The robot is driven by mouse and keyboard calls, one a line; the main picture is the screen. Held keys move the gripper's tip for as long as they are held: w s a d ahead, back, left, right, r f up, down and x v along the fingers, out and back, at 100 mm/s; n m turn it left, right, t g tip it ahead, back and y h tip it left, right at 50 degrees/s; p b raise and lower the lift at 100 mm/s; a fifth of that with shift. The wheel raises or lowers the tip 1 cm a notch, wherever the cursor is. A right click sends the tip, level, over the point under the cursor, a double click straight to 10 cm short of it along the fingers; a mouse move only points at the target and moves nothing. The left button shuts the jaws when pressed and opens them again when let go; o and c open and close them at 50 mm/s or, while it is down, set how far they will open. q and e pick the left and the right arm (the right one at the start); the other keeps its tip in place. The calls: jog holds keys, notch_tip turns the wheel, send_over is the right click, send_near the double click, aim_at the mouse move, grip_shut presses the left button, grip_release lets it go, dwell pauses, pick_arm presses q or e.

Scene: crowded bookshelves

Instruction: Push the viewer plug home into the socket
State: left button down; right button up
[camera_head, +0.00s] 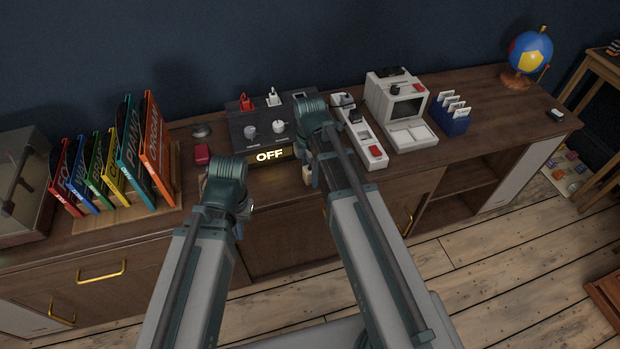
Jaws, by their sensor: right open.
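The viewer (400,110), a pale boxy device with a dark screen, stands on the cabinet right of centre. A white power strip (362,137) with a red switch lies just left of it. Dark plug-like pieces (354,116) sit at its far end; I cannot tell how deep they sit. A black box (262,128) with a lit "OFF" sign stands left of the strip, with a red plug (246,101) and a white plug (272,97) on top. My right gripper (307,175) is open at the box's front right. My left gripper (204,186) is front left of the box, mostly hidden by its wrist.
Coloured upright books (112,155) fill the left, beside a case (22,185). A small red block (202,153) lies near the box. A blue card holder (450,117) and a globe (531,52) stand at right. The cabinet top (490,95) between them is clear.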

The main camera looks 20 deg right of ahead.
grip_shut()
dwell(0.3)
